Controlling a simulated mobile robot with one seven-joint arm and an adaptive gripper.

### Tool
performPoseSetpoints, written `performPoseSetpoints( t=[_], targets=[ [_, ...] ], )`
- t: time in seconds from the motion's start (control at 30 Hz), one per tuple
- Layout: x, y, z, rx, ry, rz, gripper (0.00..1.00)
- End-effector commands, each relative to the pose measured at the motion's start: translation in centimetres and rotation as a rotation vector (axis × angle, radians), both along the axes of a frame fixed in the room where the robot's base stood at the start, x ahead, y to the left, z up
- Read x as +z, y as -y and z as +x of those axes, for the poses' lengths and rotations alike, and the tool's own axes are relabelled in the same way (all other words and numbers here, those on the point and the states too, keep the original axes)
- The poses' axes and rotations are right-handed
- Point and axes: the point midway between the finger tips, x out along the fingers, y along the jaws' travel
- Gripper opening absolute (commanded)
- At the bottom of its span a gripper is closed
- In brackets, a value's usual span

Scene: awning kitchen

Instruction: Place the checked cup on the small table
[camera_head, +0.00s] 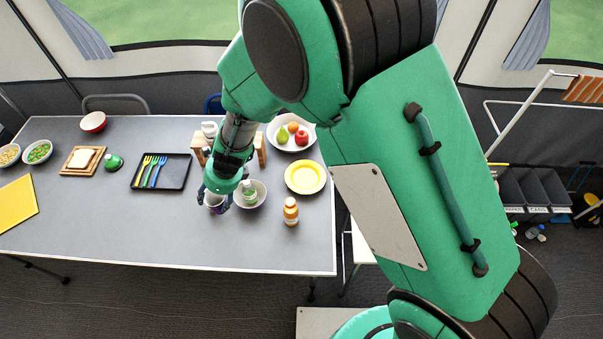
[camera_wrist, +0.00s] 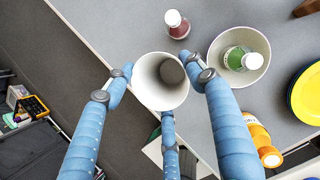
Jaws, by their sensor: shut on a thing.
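A low white surface (camera_head: 362,247), likely the small table, shows beyond the long table's right end, mostly hidden by my arm.
Close to the cup are a white bowl (camera_wrist: 263,58) with a green-filled bottle (camera_wrist: 238,60) in it, a red bottle (camera_wrist: 177,27) and an orange bottle (camera_head: 291,212). A yellow plate (camera_head: 305,177) and a fruit plate (camera_head: 291,133) stand farther right. The grey table's (camera_head: 150,225) front strip is clear.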

Motion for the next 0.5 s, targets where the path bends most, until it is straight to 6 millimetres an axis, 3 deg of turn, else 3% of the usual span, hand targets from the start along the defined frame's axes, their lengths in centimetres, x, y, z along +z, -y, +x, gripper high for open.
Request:
performPoseSetpoints(
  t=[0.2,0.5],
  targets=[
    [0.2,6.0,3.7,-0.104,-0.002,0.0,0.46],
    [0.4,13.9,7.4,-0.234,-0.002,0.003,0.46]
  ],
)
